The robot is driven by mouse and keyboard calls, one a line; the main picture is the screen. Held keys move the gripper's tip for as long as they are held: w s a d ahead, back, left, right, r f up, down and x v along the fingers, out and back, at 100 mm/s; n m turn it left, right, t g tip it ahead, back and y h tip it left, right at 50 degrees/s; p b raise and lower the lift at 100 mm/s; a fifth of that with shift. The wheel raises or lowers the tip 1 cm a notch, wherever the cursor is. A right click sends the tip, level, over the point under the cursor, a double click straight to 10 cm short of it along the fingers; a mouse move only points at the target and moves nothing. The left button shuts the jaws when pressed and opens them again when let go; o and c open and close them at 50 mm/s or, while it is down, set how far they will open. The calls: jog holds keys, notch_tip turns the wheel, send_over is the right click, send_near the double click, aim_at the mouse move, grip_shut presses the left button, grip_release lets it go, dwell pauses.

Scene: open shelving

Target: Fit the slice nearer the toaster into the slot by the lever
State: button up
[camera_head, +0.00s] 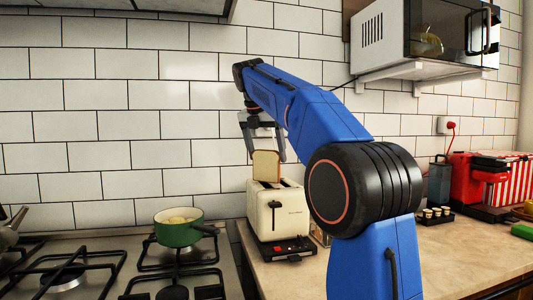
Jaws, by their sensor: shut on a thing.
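The cream toaster (264,218) stands on the counter just right of the stove, with its dark lever (275,206) on the face towards me. My gripper (265,152) points down above the toaster and is shut on a bread slice (266,166). The slice is upright, with a pale face and a brown crust. Its lower edge meets the toaster's top in the picture; I cannot tell whether it is inside a slot or just above it. The slots are mostly hidden by the slice and the viewing angle. I see no second slice.
A green pot (178,228) sits on the gas stove (105,262), its handle pointing towards the toaster. A microwave (425,35) rests on a wall shelf (420,73) at upper right. A red machine (475,180) stands further right. My blue arm hides the counter behind it.

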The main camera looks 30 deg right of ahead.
jog(key=shift+f, duration=0.35)
jog(key=o, duration=1.1)
jog(key=v, duration=0.8)
jog(key=shift+r, duration=0.15)
